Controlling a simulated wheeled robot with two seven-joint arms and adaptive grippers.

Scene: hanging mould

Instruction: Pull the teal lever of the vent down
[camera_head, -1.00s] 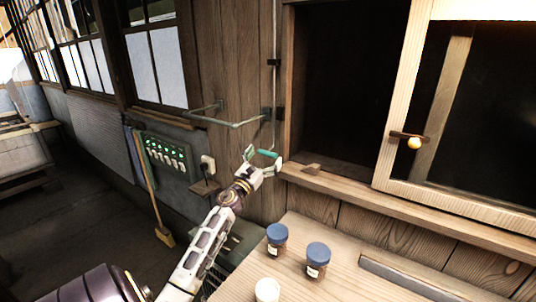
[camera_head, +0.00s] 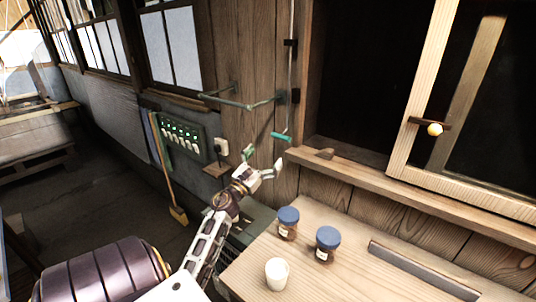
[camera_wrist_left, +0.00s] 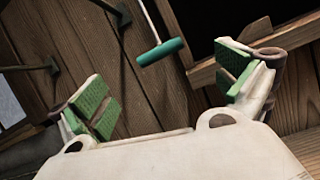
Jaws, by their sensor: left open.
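The teal lever (camera_head: 281,137) is a short bar at the lower end of a thin upright rod beside the dark opening. My left gripper (camera_head: 263,160) is open and empty, just below and to the left of the lever, with a visible gap. In the left wrist view the teal lever (camera_wrist_left: 160,51) lies beyond and between the green-padded fingers of my left gripper (camera_wrist_left: 165,85), touching neither. The vent itself cannot be made out. My right gripper is not in view.
A wooden counter (camera_head: 240,275) holds two blue-lidded jars (camera_head: 288,222) (camera_head: 327,244) and a white cup (camera_head: 277,273). A wall bracket (camera_head: 240,102) juts out left of the rod. A sliding wooden frame (camera_head: 425,80) stands right of the dark opening.

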